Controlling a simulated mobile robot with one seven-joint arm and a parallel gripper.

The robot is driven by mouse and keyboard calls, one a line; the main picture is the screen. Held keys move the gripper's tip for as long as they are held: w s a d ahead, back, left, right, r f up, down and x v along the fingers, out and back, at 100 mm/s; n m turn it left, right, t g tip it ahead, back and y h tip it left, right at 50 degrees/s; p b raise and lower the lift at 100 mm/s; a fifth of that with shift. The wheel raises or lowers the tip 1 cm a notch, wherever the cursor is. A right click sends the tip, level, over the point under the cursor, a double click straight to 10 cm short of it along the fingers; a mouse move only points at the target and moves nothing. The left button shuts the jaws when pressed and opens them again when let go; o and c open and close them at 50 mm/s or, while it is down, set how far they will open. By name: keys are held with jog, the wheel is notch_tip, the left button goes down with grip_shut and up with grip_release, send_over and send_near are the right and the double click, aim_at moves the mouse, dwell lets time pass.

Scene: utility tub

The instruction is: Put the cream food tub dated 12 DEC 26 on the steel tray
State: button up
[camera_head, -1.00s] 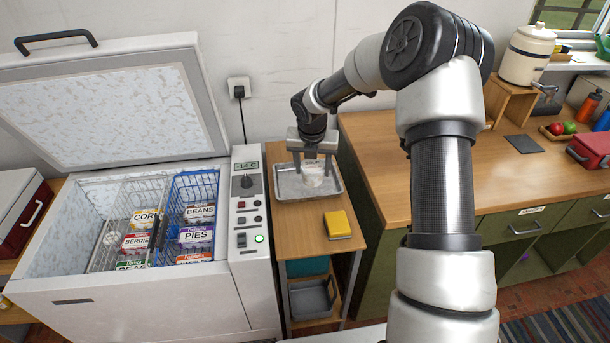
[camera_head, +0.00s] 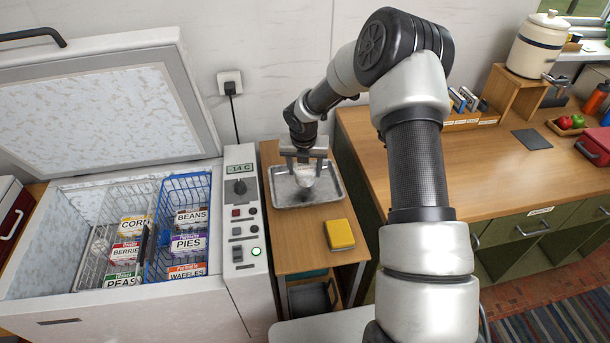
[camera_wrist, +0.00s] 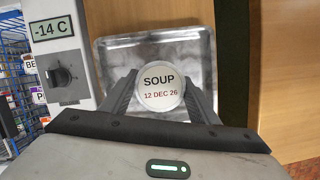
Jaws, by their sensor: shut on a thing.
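The cream food tub (camera_wrist: 161,84) shows its round lid in the wrist view, printed SOUP and 12 DEC 26. It also shows in the head view (camera_head: 304,176), below my gripper. My gripper (camera_wrist: 163,98) is shut on the tub, one finger on each side; in the head view my gripper (camera_head: 304,168) is over the steel tray. The steel tray (camera_head: 325,195) lies on the narrow wooden stand, and the tub is within its outline. I cannot tell whether the tub's base touches the tray.
A yellow block-like object (camera_head: 340,234) lies on the stand in front of the tray. The open chest freezer (camera_head: 30,250) with baskets of labelled boxes stands at the left, its control panel (camera_head: 240,205) beside the stand. A wooden counter (camera_head: 430,150) is to the right.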

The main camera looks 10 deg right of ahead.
jog(key=shift+f, duration=1.55)
jog(key=o, duration=1.2)
jog(key=shift+o, duration=0.2)
